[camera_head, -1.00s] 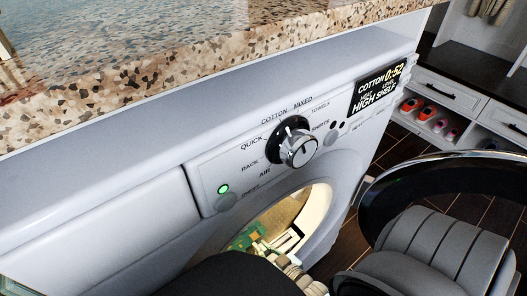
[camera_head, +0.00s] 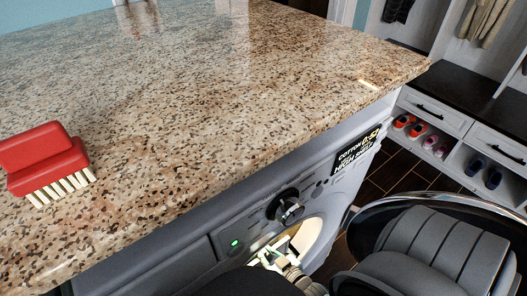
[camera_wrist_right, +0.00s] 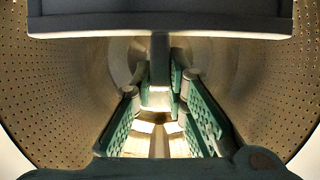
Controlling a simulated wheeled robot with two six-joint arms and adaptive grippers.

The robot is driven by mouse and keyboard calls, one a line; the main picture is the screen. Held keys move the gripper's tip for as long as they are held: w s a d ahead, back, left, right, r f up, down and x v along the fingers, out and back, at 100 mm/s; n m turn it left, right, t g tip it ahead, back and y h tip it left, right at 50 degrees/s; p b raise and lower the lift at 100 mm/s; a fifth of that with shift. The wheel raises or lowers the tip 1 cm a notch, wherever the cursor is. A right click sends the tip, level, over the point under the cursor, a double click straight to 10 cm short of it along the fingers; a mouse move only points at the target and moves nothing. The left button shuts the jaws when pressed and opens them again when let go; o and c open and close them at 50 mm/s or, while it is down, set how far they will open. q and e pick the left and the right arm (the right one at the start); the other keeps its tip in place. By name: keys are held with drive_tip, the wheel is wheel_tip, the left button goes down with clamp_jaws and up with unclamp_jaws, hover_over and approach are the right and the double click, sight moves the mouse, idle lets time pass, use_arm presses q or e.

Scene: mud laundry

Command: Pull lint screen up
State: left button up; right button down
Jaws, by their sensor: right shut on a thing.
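The dryer (camera_head: 225,245) stands under the stone counter, its round opening lit from inside. My right gripper (camera_wrist_right: 160,85) reaches into the opening; its green fingers also show small in the head view (camera_head: 273,257). In the right wrist view a dark grey panel, apparently the lint screen (camera_wrist_right: 160,22), spans the top. A narrow grey tab runs down from it between the fingers. The gripper is shut on this piece; the exact contact is hard to see. How far the screen sits in its slot cannot be told. My left gripper is not in view.
The perforated metal drum wall (camera_wrist_right: 58,85) surrounds the gripper closely. The open round door (camera_head: 440,245) stands at the right. A red brush (camera_head: 45,160) lies on the stone counter (camera_head: 210,100), whose middle is clear. Shoes (camera_head: 420,130) sit in a low shelf.

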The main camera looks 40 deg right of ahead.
drive_tip(key=shift+w+r, duration=0.15)
drive_tip(key=shift+r, duration=0.05)
drive_tip(key=c, duration=1.6)
unclamp_jaws()
drive_tip(key=shift+s, duration=0.2)
drive_tip(key=shift+s, duration=0.25)
drive_tip(key=v, duration=1.1)
drive_tip(key=shift+s+r, duration=0.15)
drive_tip(key=shift+s, duration=0.05)
